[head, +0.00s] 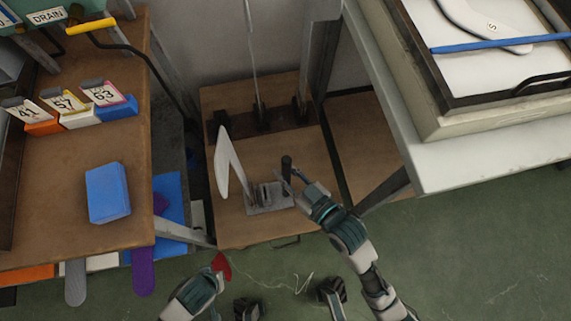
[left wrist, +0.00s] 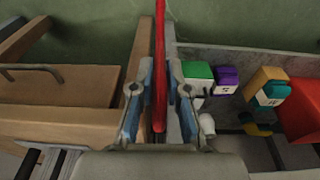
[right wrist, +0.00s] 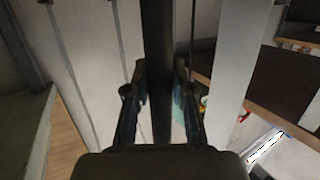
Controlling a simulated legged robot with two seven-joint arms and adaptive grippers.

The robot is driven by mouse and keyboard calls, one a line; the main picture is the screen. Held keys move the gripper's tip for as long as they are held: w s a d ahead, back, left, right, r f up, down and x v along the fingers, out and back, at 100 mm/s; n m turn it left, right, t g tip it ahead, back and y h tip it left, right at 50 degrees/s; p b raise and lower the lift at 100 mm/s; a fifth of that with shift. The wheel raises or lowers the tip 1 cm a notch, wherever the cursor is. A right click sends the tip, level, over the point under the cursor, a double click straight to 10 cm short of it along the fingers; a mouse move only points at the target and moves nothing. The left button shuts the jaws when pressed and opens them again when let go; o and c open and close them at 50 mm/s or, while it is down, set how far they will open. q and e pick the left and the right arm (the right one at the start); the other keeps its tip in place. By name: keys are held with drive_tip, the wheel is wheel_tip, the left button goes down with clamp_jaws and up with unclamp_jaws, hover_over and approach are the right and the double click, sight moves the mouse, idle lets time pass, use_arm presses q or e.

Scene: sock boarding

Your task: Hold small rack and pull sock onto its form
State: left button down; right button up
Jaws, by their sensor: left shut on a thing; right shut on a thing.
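The small rack's metal base (head: 268,198) sits on the low wooden table, with a white flat form (head: 223,165) leaning up from it at the left. A dark upright post (head: 287,164) stands at its right. My right gripper (head: 288,180) is shut on this post, which runs between the fingers in the right wrist view (right wrist: 157,70). The form also shows there to the right (right wrist: 236,60). A red sock (head: 221,265) is held in my shut left gripper (head: 216,276), below the table's front edge. The sock hangs between the fingers in the left wrist view (left wrist: 160,65), apart from the form.
A wooden bench (head: 90,190) on the left carries a blue block (head: 108,192) and numbered boxes (head: 70,105). A white-topped table (head: 480,150) with a tray stands at the right. Grey (head: 76,283) and purple (head: 144,270) strips hang at the bench's front.

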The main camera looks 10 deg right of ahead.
drive_tip(key=o, duration=0.9)
